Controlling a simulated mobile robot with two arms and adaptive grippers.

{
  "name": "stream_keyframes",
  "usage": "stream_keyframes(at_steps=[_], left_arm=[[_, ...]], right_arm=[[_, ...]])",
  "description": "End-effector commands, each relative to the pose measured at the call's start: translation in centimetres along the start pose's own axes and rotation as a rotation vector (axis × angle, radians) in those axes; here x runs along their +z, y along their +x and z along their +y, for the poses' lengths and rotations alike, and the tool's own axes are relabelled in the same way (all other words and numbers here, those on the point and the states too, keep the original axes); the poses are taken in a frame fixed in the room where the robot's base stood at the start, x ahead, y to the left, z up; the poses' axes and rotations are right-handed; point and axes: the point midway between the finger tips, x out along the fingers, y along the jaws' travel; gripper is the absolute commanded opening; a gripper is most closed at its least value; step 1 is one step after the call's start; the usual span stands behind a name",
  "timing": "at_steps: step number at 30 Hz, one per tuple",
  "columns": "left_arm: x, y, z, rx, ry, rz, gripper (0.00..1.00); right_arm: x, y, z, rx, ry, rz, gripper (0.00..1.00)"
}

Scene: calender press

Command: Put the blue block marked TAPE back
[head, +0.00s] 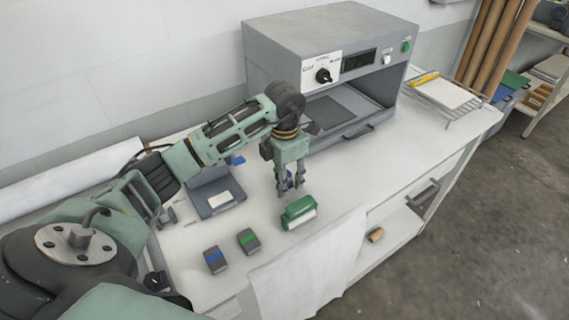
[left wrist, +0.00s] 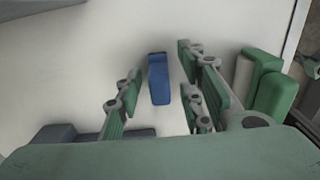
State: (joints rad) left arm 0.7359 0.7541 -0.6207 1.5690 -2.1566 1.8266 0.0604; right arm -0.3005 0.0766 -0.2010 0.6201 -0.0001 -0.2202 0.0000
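A blue block (left wrist: 159,80) lies on the white tabletop in the left wrist view, between the fingers of my left gripper (left wrist: 160,98) with gaps at its sides. In the head view, my left gripper (head: 290,186) points down near the middle of the table, fingers apart, and a bit of the blue block (head: 290,180) shows between them. No TAPE marking can be read. Another small blue item (head: 237,160) shows behind my left arm, partly hidden. My right gripper is not in view.
A green block with a white roll (head: 299,213) sits close to the gripper. Two dark boxes, blue-striped (head: 215,260) and green-striped (head: 248,241), stand in front. A grey stand (head: 215,198) is left. The grey press (head: 325,55) stands behind. A wire rack (head: 450,98) is right.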

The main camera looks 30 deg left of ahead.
Motion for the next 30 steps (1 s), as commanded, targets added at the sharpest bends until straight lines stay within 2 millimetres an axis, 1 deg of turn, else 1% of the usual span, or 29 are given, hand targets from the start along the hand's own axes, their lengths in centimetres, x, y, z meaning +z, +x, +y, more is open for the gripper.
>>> stream_keyframes(at_steps=[1,5,10,12,15,21,30], left_arm=[[0.1,-0.6,0.1,0.003,-0.001,-0.005,0.35],[0.2,-3.2,0.2,0.005,0.0,-0.009,0.35],[0.1,-7.2,0.1,0.005,0.0,-0.009,0.35],[0.1,-8.7,0.1,0.005,0.0,-0.006,0.35],[0.1,-10.2,0.2,0.005,-0.001,-0.005,0.35],[0.0,-11.5,0.1,0.002,0.0,-0.002,0.35],[0.0,-11.7,0.1,0.001,-0.001,-0.002,0.35]], right_arm=[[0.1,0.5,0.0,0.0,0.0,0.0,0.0],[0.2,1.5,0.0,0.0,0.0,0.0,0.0],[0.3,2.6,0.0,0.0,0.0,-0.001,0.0],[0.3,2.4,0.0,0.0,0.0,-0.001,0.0],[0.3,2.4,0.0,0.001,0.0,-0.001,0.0],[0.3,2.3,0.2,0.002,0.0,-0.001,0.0],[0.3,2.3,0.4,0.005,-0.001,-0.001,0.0]])
